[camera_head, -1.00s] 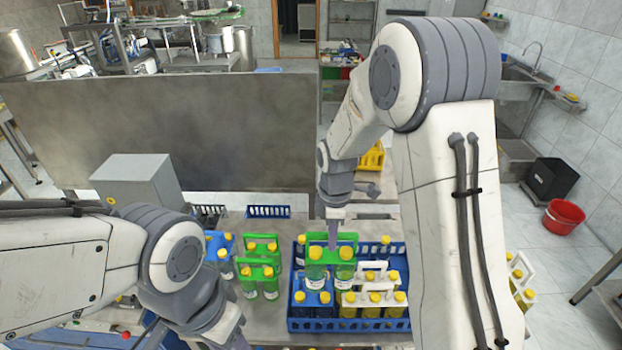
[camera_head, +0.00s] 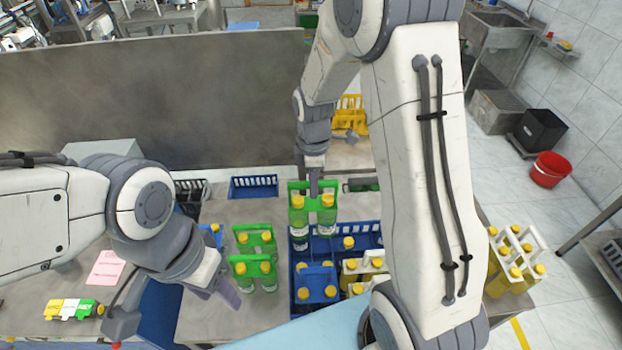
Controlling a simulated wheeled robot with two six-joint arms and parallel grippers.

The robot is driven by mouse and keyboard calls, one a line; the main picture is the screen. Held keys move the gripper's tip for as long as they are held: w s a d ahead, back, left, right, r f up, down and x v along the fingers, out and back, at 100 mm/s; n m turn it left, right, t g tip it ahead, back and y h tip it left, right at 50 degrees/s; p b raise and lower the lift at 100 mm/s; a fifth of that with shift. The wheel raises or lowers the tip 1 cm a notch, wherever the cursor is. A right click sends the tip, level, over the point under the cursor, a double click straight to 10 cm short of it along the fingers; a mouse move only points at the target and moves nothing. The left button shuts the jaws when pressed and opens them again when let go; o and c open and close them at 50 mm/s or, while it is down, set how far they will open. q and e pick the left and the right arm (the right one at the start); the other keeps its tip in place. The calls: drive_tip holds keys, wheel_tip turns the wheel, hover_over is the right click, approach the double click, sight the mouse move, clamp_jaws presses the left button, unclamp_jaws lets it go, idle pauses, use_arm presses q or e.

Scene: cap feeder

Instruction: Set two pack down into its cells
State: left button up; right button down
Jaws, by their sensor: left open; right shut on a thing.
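My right gripper (camera_head: 314,184) is shut on the handle of a green pack (camera_head: 299,188) of yellow-capped bottles. It holds this pack upright over the back left of a blue crate (camera_head: 372,228). Whether the pack's bottom touches anything is hard to see. In the crate's front left is a blue pack (camera_head: 316,271); white packs (camera_head: 350,268) sit at front right, partly hidden by my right arm. A yellow-capped bottle (camera_head: 348,243) shows behind them. My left gripper (camera_head: 226,293) is open and empty, low over the table left of the crate.
Two green packs (camera_head: 255,233) stand on the table left of the crate, close to my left gripper. A blue pack (camera_head: 216,232) is partly hidden behind my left arm. An empty blue basket (camera_head: 254,187) lies behind. White-handled packs (camera_head: 517,252) stand at right.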

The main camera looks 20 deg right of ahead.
sight(313, 203)
drive_tip(key=shift+w+f, duration=0.1)
drive_tip(key=shift+f, duration=0.45)
drive_tip(key=shift+f+b, duration=0.8)
drive_tip(key=shift+f, duration=0.15)
wheel_tip(313, 203, down, 18)
drive_tip(key=b, duration=1.4)
drive_tip(key=shift+f+b, duration=0.6)
drive_tip(key=c, duration=0.7)
unclamp_jaws()
drive_tip(key=shift+r+b, duration=0.85)
drive_tip(key=shift+r, duration=4.45)
